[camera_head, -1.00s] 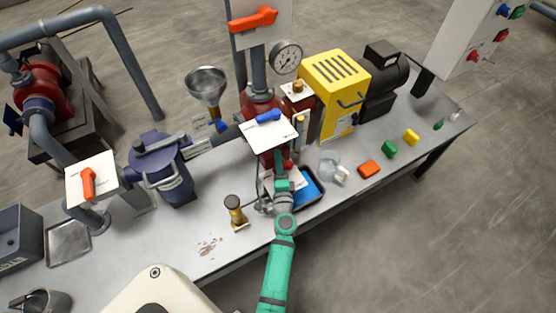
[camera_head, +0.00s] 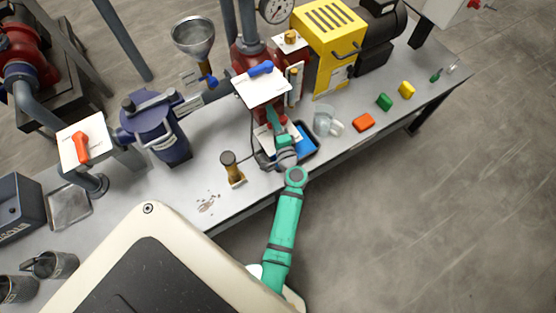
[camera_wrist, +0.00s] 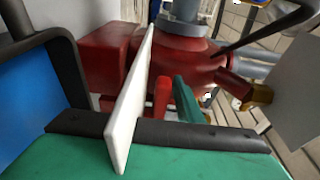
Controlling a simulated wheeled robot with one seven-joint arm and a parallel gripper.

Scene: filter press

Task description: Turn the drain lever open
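A low white plate (camera_head: 292,132) is mounted above the tray in front of the red pump-like body, partly hidden by my arm. In the wrist view the plate (camera_wrist: 133,100) stands almost edge-on and close, crossing in front of my gripper. A red lever (camera_wrist: 162,97) shows just right of it; I take this for the drain lever. My green gripper (camera_head: 273,119) reaches in under the upper white plate. One green finger (camera_wrist: 186,102) is right beside the red lever; I cannot tell whether they touch. The other finger is not seen, probably hidden by the plate.
A blue lever (camera_head: 261,68) lies on the upper plate close above my gripper. A black-rimmed tray with blue inside (camera_head: 307,141) sits below. A glass mug (camera_head: 324,121) stands right, a brass cylinder (camera_head: 231,167) left. An orange lever (camera_head: 81,148) is on the far-left plate.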

